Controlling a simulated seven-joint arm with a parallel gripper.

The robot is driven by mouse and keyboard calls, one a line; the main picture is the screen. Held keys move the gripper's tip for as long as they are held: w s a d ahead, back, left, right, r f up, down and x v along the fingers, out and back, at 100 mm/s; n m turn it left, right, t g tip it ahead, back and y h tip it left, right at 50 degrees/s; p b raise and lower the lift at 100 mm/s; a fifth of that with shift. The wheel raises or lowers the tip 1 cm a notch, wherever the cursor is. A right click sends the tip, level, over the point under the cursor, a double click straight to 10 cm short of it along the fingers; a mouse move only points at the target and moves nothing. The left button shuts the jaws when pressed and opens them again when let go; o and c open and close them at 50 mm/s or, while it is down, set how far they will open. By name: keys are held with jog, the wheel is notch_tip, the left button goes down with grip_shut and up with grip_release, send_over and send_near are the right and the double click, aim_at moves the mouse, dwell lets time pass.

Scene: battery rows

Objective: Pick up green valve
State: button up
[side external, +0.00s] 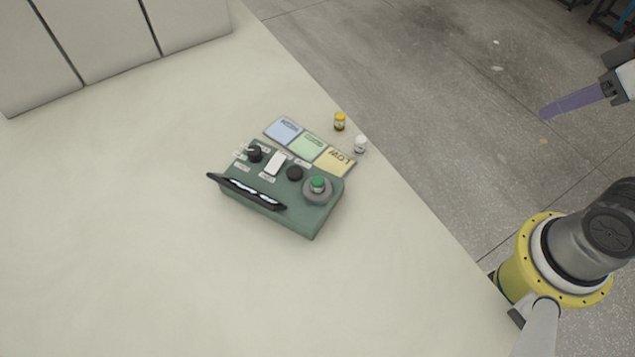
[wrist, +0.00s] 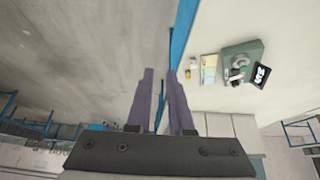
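The green valve (side external: 317,184) is a small green-topped piece standing on a round grey disc at the right end of a green control box (side external: 280,222). In the side external view one purple finger (side external: 572,102) shows at the upper right, off the table and far from the valve.
The box has black knobs (side external: 295,173), a white switch (side external: 275,162) and a tilted dark display (side external: 247,191). Coloured cards (side external: 312,144), a yellow-capped bottle (side external: 340,121) and a white bottle (side external: 360,144) are near the table edge. The table (side external: 130,240) is clear at the left and front.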

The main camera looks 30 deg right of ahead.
jog(key=o, duration=0.6)
